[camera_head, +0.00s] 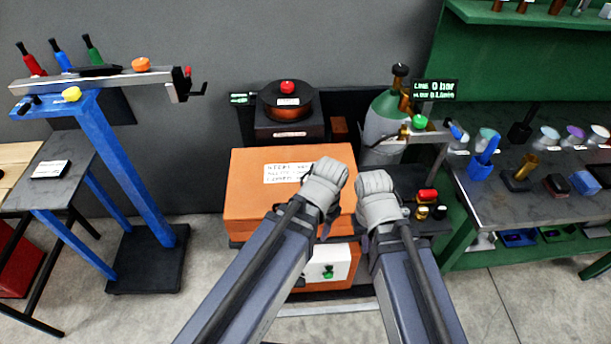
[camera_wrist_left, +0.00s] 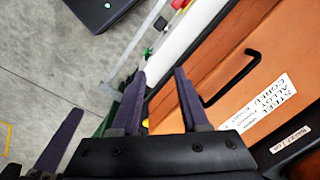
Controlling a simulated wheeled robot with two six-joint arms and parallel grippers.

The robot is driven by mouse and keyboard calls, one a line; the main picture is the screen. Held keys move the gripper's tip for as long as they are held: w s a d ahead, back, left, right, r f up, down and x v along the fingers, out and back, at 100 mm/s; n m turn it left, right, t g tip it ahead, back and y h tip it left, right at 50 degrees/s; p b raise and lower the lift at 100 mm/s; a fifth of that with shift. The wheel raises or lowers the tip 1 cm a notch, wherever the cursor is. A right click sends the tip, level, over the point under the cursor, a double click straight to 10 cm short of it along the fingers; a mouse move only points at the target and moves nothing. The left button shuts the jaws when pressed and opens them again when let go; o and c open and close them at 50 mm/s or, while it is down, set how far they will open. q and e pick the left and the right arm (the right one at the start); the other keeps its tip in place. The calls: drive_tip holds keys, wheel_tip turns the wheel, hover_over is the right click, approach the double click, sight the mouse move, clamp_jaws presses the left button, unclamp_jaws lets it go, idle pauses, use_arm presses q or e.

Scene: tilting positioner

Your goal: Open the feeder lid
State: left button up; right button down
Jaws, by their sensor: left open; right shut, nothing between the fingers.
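An orange box (camera_head: 250,190) with a white label on its top stands in the middle of the head view. In the left wrist view, its orange surface (camera_wrist_left: 215,65) carries a black bar handle (camera_wrist_left: 232,80) and labels reading steel, alloy and cored. I cannot tell which panel is the feeder lid. My left gripper (camera_wrist_left: 160,73) is open and empty, with the handle to the right of its fingers, apart from them. In the head view my left wrist mostly hides it. My right gripper (camera_head: 366,241) is shut and empty by the box's right side, its fingers mostly hidden by my wrist.
A dark round spool unit with a red knob (camera_head: 287,88) stands behind the box. A blue stand (camera_head: 125,180) is at the left, and a cluttered bench (camera_head: 500,205) at the far right. Floor is clear at front left.

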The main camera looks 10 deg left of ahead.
use_arm(q)
drive_tip(key=w+a+r+m+t+p, duration=0.2)
drive_tip(key=w+a+r+m+p, duration=0.1)
drive_tip(key=w+a+m, duration=0.4)
drive_tip(key=shift+w+r+m, duration=0.55)
drive_tip(key=shift+w+m, duration=0.35)
drive_tip(key=shift+w, duration=0.15)
drive_tip(key=shift+f, duration=0.1)
drive_tip(key=b+x, duration=0.7)
drive_tip(key=shift+d+f+b, duration=0.15)
drive_tip(key=shift+f+b, duration=0.15)
drive_tip(key=shift+f, duration=0.05)
drive_tip(key=shift+r, duration=0.1)
clamp_jaws()
